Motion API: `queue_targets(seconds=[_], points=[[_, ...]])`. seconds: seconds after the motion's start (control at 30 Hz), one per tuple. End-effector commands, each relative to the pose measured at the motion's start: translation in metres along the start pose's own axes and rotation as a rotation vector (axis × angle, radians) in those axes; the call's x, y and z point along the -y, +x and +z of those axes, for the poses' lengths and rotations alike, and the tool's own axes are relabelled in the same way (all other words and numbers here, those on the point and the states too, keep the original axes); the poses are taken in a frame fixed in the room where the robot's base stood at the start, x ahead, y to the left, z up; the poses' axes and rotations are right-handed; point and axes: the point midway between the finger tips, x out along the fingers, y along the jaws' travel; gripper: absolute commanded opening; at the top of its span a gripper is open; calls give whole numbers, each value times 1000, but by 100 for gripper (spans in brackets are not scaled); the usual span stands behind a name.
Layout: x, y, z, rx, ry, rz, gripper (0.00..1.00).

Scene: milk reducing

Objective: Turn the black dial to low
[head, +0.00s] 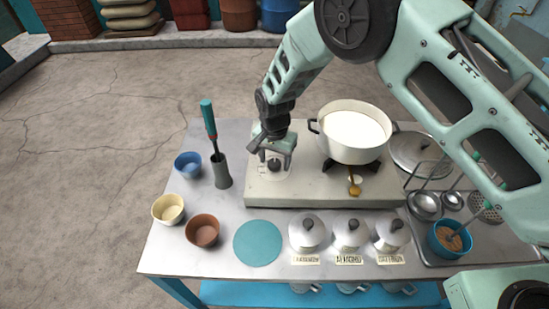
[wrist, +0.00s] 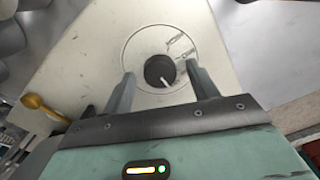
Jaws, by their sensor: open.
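The black dial (wrist: 159,71) is a round knob with a white pointer line, set in a circle drawn on the cream stove top. In the wrist view the pointer slants toward the lower right of the picture. Printed marks beside the dial are too small to read. My gripper (wrist: 160,78) is open, with one finger on each side of the dial and visible gaps between. In the head view my gripper (head: 274,160) is over the dial (head: 274,164), at the left part of the stove (head: 300,196). I cannot tell whether the fingers touch the stove.
A white pot of milk (head: 354,130) stands on the burner to the right. A brass knob (head: 354,187) is at the stove's front. A grey holder (head: 221,172) with a teal-handled tool stands left. Lidded canisters (head: 308,232) line the front.

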Motion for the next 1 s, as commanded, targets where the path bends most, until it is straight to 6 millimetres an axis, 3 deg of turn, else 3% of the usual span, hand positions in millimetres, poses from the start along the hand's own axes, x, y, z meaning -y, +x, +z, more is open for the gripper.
queue_targets(seconds=[0.03, 0.17, 0.57, 1.0], points=[[0, 0, 0, 0, 0, 0, 51], [0, 0, 0, 0, 0, 0, 15], [0, 1, 0, 1, -57, 0, 15], [0, 2, 0, 1, -375, 0, 15]])
